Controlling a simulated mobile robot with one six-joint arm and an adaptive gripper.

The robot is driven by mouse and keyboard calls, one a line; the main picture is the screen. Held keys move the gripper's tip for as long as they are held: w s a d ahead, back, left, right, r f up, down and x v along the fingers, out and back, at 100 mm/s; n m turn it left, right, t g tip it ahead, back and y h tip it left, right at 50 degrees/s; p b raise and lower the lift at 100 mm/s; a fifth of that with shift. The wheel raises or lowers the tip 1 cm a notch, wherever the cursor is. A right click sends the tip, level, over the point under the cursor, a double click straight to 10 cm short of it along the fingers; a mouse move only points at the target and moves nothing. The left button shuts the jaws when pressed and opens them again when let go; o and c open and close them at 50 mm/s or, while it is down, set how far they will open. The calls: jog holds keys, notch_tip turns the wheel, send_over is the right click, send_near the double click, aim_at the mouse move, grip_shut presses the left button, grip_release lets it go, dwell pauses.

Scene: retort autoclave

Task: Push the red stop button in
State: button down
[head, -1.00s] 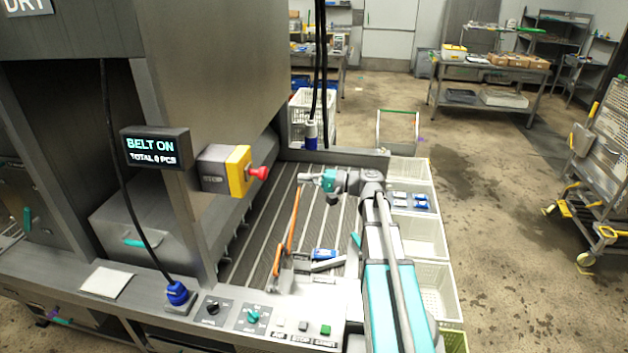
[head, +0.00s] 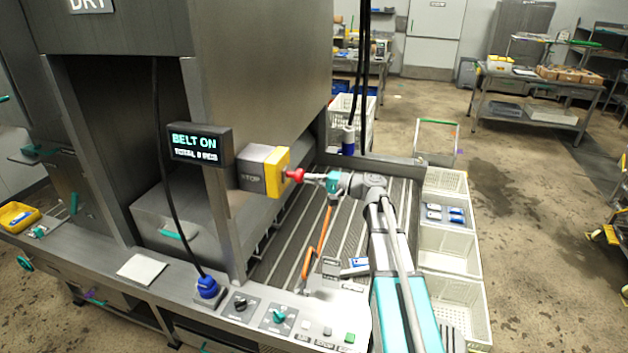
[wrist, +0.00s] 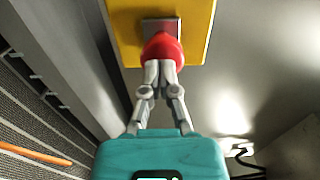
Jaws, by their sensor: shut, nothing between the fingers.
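The red stop button (head: 293,175) sticks out from the yellow face of a grey box marked STOP (head: 252,182), fixed to the machine's post. In the wrist view the red button (wrist: 161,46) is straight ahead on the yellow plate (wrist: 203,22). My gripper (head: 306,177) is shut and empty, with its fingertips at the front of the button. In the wrist view the closed fingertips (wrist: 160,66) overlap the button's lower part and look to be touching it. Whether the button is pressed in, I cannot tell.
A display (head: 199,144) reads BELT ON, left of the stop box. The slatted belt (head: 290,250) lies below my arm, with an orange rod (head: 317,249) on it. White crates (head: 450,250) line the right side. A control panel (head: 262,313) is at the front.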

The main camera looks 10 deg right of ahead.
jog(key=shift+x, duration=0.85)
jog(key=shift+d, duration=0.1)
jog(key=v, duration=1.4)
jog(key=shift+s, duration=0.1)
dwell(0.3)
